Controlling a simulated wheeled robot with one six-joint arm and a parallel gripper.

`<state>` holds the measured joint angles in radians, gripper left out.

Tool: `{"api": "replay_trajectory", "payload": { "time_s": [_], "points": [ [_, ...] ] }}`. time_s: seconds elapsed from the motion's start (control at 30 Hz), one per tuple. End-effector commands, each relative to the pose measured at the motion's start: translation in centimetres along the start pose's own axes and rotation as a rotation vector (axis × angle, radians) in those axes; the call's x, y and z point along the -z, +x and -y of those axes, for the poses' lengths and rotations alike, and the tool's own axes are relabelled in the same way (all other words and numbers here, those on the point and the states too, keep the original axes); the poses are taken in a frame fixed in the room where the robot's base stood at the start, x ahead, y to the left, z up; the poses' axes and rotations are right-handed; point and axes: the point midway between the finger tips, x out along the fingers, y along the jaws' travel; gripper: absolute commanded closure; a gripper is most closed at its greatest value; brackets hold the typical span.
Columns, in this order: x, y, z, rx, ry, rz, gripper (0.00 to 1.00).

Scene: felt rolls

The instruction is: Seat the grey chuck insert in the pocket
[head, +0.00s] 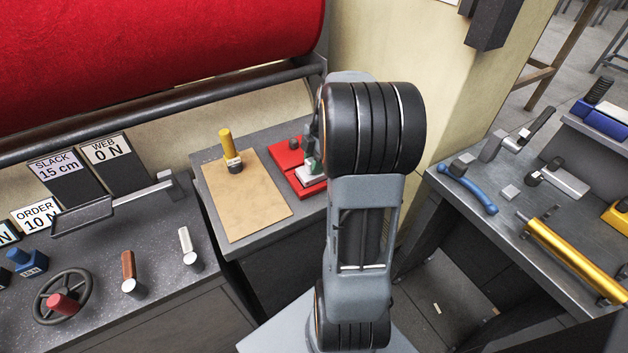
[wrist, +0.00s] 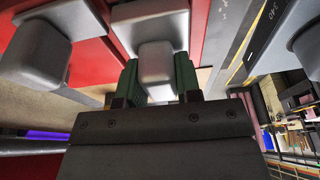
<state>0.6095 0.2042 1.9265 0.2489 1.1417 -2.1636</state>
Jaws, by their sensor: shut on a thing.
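My gripper (wrist: 157,78) has green finger pads and is shut on the grey chuck insert (wrist: 154,58), a light grey rounded block, in the wrist view. In the head view the gripper (head: 313,166) shows only in part, beside my arm and over the red fixture (head: 284,158). The red fixture also shows in the wrist view (wrist: 92,58), close around the insert. The pocket is not clearly visible. I cannot tell whether the insert is in it or above it.
A dark grey knob (head: 294,143) stands on the red fixture. A tan board (head: 246,196) with a yellow-handled tool (head: 228,148) lies to its left. The right bench (head: 478,200) holds a blue handle (head: 467,189) and a yellow bar (head: 570,257). My arm hides much of the middle.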

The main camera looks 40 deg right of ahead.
Motion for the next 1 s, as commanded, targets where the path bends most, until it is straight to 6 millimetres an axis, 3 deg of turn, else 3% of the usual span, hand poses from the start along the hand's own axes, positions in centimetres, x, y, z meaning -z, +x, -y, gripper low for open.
{"api": "replay_trajectory", "payload": {
  "time_s": [1.0],
  "points": [
    [-0.3, 1.2, 0.0, 0.0, 0.0, 0.0, 0.99]
  ]
}}
